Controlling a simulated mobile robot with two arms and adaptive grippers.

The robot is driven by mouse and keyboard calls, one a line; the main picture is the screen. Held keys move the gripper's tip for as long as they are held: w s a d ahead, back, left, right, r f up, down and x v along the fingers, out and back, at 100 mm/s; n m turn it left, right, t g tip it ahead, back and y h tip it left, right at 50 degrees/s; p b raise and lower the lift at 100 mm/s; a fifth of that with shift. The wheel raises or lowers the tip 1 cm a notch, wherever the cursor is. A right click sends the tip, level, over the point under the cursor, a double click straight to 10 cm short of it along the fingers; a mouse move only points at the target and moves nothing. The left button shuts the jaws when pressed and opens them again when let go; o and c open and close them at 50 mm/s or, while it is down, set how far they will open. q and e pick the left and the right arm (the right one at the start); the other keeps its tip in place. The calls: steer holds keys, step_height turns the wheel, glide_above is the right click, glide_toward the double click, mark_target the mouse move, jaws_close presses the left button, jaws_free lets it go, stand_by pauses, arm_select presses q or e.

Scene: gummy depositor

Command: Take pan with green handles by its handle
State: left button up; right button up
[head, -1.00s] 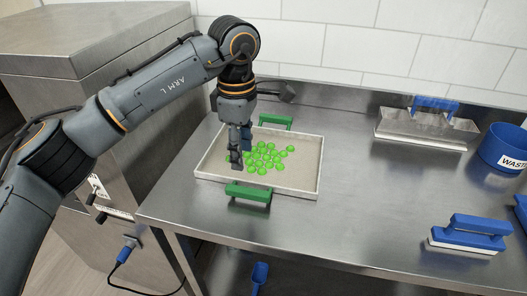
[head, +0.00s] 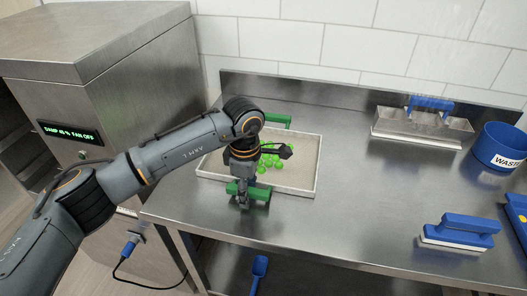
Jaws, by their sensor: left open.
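The pan (head: 303,177) is a shallow pale tray with green gummies (head: 266,164) in it, lying flat on the steel table. Its near green handle (head: 261,193) sticks out at the front edge, and its far green handle (head: 277,120) is at the back. My left gripper (head: 243,203) is open and right at the left part of the near handle, pointing down. Whether the fingers straddle the handle or touch it is hard to tell. My left arm hides the pan's left part and some gummies. My right gripper is not in view.
A blue waste bin (head: 500,147) and a blue-handled brush or scraper (head: 459,232) are at the right. The table (head: 365,205) between is clear. A steel cabinet (head: 120,55) stands at the left.

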arm_select(q)
steer(key=shift+f, duration=0.1)
jaws_close()
stand_by(0.4)
steer(key=shift+w+r+b, duration=0.1)
steer(key=shift+r+b, duration=0.2)
steer(key=shift+r, duration=0.1)
step_height(320, 180, up, 2)
steer(key=shift+r+b, duration=0.1)
steer(key=shift+b, duration=0.65)
steer(key=s+a+r+b, duration=0.3)
steer(key=s+a+r, duration=0.5)
steer(key=s+r, duration=0.2)
steer(key=shift+s, duration=0.85)
steer(key=shift+d, duration=0.1)
